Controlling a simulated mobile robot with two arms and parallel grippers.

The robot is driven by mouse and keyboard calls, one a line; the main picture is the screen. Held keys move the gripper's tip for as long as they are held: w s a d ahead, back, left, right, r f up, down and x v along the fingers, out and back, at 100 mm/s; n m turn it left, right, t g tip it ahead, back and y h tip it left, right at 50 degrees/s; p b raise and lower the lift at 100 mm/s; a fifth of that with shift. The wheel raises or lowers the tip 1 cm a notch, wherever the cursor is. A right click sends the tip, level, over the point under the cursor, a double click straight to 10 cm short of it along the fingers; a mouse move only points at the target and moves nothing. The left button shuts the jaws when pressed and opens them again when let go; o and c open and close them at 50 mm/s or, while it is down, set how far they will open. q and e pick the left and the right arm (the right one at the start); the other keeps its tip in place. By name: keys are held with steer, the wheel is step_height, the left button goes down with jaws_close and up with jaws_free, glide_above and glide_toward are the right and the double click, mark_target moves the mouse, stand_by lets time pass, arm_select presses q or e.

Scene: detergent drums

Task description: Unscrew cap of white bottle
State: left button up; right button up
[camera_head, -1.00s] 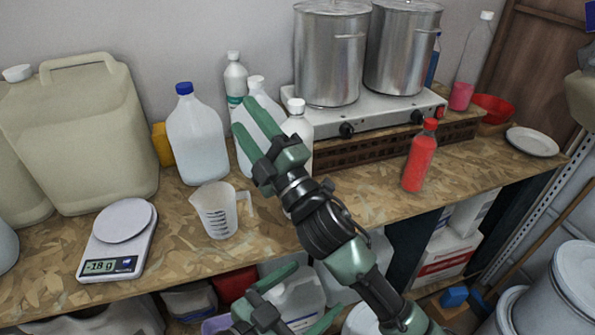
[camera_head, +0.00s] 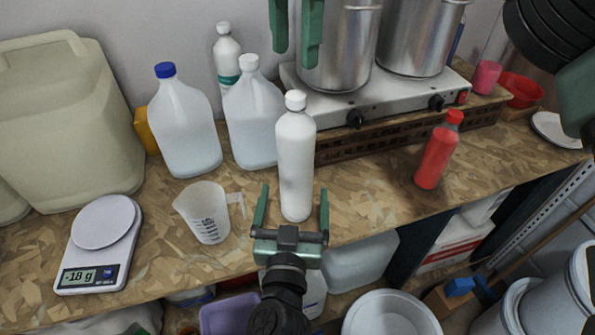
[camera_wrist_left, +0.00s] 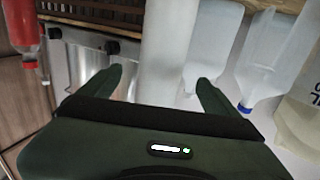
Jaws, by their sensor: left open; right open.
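The white bottle (camera_head: 296,160) stands upright near the front middle of the bench, its white cap (camera_head: 295,100) on top. My left gripper (camera_head: 294,190) is open, low at the front, with one finger on each side of the bottle's lower body. In the left wrist view the bottle (camera_wrist_left: 166,45) shows between the open fingers (camera_wrist_left: 158,82); whether they touch it cannot be told. My right gripper (camera_head: 295,59) is open above the cap, its two green fingers hanging down in front of a steel pot.
Close left are a white-capped jug (camera_head: 254,120), a blue-capped jug (camera_head: 185,125) and a measuring cup (camera_head: 205,215). A green-labelled bottle (camera_head: 228,62), hot plate (camera_head: 400,98) and pots (camera_head: 340,55) stand behind. A red bottle (camera_head: 438,152) is right, a scale (camera_head: 98,245) left.

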mark_target(295, 185)
arm_select(q)
steer(key=shift+w, duration=0.25)
arm_select(e)
steer(key=shift+s+d+r, duration=0.1)
steer(key=shift+d+r, duration=0.1)
steer(key=shift+r, duration=0.05)
arm_select(q)
steer(key=w, duration=0.6)
steer(key=shift+w+d, duration=0.1)
steer(key=shift+d, duration=0.15)
arm_select(e)
steer(key=shift+f, duration=0.15)
arm_select(q)
steer(key=shift+w, duration=0.45)
arm_select(e)
steer(key=shift+a, duration=0.15)
arm_select(q)
jaws_close()
